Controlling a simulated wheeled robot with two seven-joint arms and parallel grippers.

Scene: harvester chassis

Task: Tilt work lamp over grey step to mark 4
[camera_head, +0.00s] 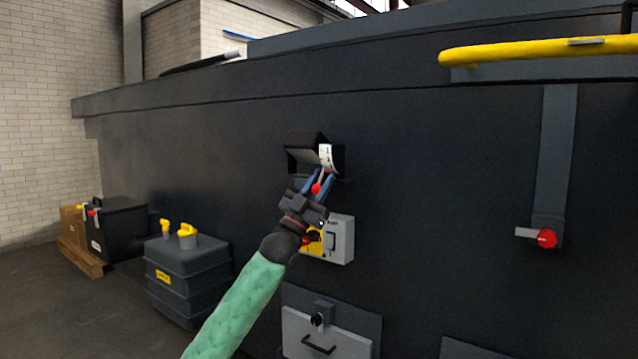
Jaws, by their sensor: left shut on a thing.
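The work lamp (303,141) is a dark hooded box on the black chassis wall, near the middle of the head view. A white scale plate (326,157) with small dark marks is at its right side; the mark numbers are too small to read. My left gripper (321,183) is just below the lamp, its blue fingers shut on the lamp's small red-tipped lever (316,188). The fingers partly hide the lever and the lamp's lower edge. I cannot clearly identify a grey step below the lamp. My right gripper is not in view.
A grey switch box (341,240) with a yellow part is right below my left wrist. Lower is a light grey panel (325,340) with a black handle. A red knob (546,239) and yellow rail (535,49) are right. A dark grey tank (190,268) stands left.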

